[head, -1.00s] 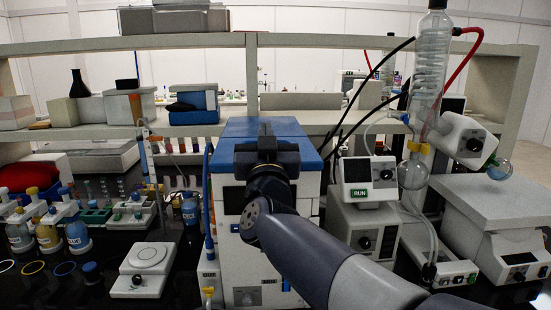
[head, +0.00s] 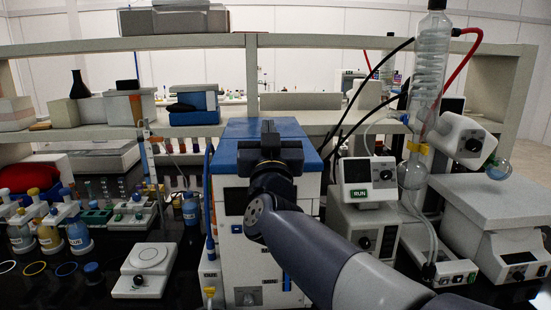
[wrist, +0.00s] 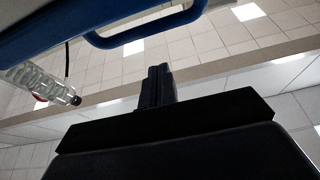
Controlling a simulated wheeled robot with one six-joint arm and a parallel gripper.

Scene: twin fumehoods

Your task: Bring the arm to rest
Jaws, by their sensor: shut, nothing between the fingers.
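My gripper (head: 268,130) is in the middle of the head view, in front of the blue-topped white instrument (head: 225,140). Its fingers point up and sit together, shut and empty. In the wrist view my gripper (wrist: 157,76) also shows with its fingers closed and nothing between them, against the wall and ceiling panels. My arm runs from the lower right up to it and hides part of the instrument's front.
A rotary evaporator with a glass condenser (head: 430,70) and a display unit reading RUN (head: 368,182) stand to the right. Bottles (head: 78,235), a stirrer plate (head: 148,262) and racks stand left. A shelf (head: 330,116) spans the back.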

